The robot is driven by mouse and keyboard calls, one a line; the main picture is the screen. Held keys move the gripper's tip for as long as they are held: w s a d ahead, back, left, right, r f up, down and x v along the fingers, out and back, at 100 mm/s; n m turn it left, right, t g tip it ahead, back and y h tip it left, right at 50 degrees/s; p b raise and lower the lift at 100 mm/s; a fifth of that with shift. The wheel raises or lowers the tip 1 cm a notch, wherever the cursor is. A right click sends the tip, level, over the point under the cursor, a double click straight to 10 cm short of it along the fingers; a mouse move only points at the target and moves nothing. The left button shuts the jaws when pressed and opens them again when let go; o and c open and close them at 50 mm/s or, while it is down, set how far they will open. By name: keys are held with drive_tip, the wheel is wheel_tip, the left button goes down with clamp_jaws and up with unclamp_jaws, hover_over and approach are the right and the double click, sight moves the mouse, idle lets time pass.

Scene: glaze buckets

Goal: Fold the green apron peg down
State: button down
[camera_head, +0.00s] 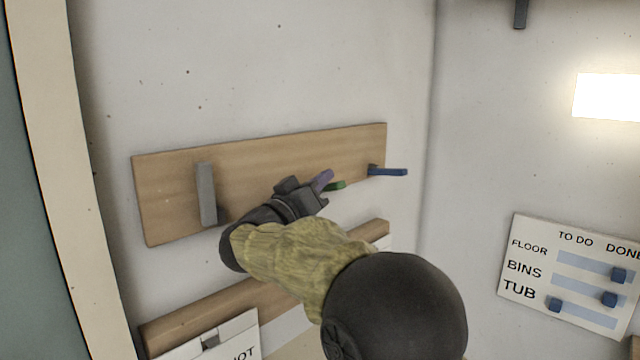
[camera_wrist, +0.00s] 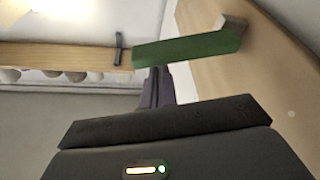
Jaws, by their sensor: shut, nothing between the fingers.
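The green peg (camera_head: 336,185) shows only in part in the head view, just right of my gripper (camera_head: 322,180), which hides its base. In the wrist view the green peg (camera_wrist: 187,48) is a long bar that appears to stick out from the wooden board (camera_wrist: 265,70), with a small grey piece at its board end. My gripper (camera_wrist: 156,85) is shut and empty, with its purplish fingers close beside the green peg. I cannot tell whether they touch it.
On the peg board (camera_head: 160,200), a grey peg (camera_head: 206,194) stands upright at left. A blue peg (camera_head: 388,172) sticks out at right. A lower wooden rail (camera_head: 190,317) runs below. A labelled board (camera_head: 570,275) hangs on the right wall.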

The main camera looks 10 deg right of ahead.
drive_tip(key=shift+s+d+f+m+h+b, duration=0.1)
drive_tip(key=shift+s+f+m+h+b, duration=0.1)
drive_tip(key=shift+f+m+b, duration=0.4)
drive_tip(key=shift+s+d+f+m+h+b, duration=0.15)
drive_tip(key=shift+f+m+b, duration=0.2)
drive_tip(key=shift+m+b, duration=0.25)
drive_tip(key=shift+r, duration=0.15)
drive_tip(key=a+r+b+v, duration=0.1)
drive_tip(key=r+b+v, duration=0.1)
drive_tip(key=v, duration=0.7)
drive_tip(key=a+r+b+v, duration=0.1)
drive_tip(key=r+b+v, duration=0.1)
drive_tip(key=v, duration=0.7)
drive_tip(key=shift+a+f, duration=0.15)
drive_tip(key=shift+a, duration=0.15)
drive_tip(key=shift+s, duration=0.1)
